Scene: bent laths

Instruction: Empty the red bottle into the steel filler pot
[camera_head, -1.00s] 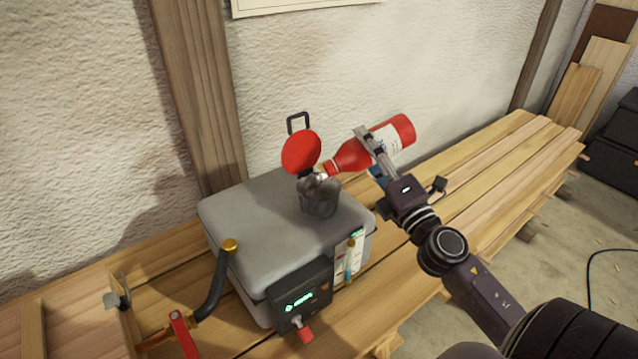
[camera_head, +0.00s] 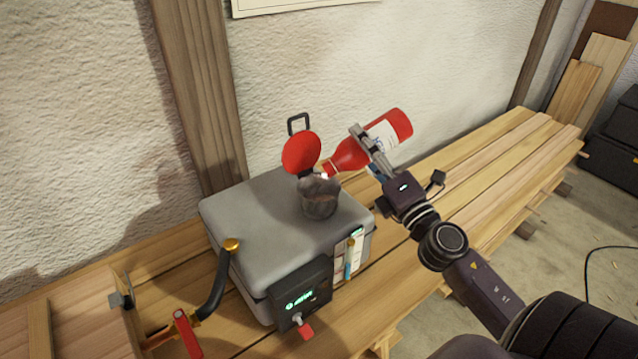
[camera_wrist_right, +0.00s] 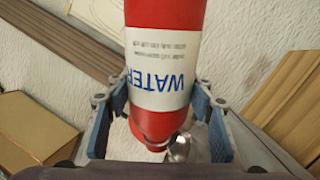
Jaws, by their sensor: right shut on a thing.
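The red bottle (camera_head: 346,155) with a white label is tilted, its neck pointing down and left over the steel filler pot (camera_head: 320,201). My right gripper (camera_head: 371,150) is shut around the bottle's body. In the right wrist view the bottle (camera_wrist_right: 165,20) shows its "WATER" label between the two blue-padded fingers (camera_wrist_right: 168,120). The pot stands on top of the grey box, with its round red lid (camera_head: 301,152) raised. The bottle's mouth is close to the pot's rim; whether they touch I cannot tell. The pot's inside is hidden. My left gripper is not in view.
The grey box (camera_head: 255,225) rests on wooden planks and carries a black panel (camera_head: 300,291) with a lit display. A bent black hose (camera_head: 215,285) and a red-handled clamp (camera_head: 186,335) stand at its left. The planks (camera_head: 470,175) at right are clear.

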